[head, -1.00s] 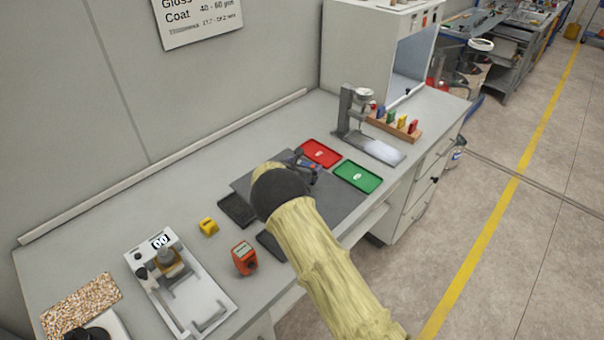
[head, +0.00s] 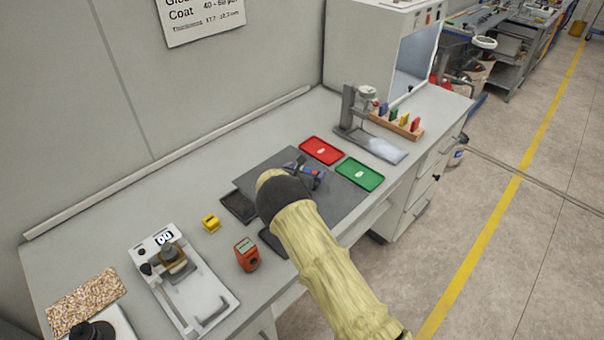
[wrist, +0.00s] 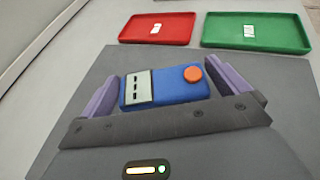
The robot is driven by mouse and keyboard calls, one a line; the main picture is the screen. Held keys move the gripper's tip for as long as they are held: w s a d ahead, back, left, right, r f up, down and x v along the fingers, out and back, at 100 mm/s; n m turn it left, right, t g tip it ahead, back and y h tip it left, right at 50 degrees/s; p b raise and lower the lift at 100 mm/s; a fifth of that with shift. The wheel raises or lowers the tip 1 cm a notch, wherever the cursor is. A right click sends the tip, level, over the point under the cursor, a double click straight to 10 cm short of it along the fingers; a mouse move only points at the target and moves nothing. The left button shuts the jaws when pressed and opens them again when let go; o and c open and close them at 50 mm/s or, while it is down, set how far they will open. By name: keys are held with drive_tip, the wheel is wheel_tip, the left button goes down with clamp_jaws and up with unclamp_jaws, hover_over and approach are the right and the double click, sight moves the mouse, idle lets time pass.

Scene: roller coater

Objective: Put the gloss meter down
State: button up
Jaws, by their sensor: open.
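The gloss meter appears to be the blue device (wrist: 165,86) with a pale display panel and an orange-red button. In the wrist view it sits over the dark grey mat (wrist: 262,155), between the two purple fingers of my gripper (wrist: 178,92). The fingers are open, with a narrow gap visible beside the device. Its underside is hidden, but it looks flat on the mat. In the head view my gripper (head: 303,167) is over the far part of the mat, and my sleeve and dark cuff hide part of it.
A red tray (head: 321,150) and a green tray (head: 360,174) lie just beyond the mat. A stand with a dial gauge (head: 362,120) is behind them. An orange device (head: 246,254), a yellow block (head: 211,223) and a white instrument (head: 205,297) are at the near left.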

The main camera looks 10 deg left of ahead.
drive_tip(key=shift+r, duration=0.15)
drive_tip(key=b+v, duration=0.3)
drive_tip(key=v, duration=0.9)
idle(0.4)
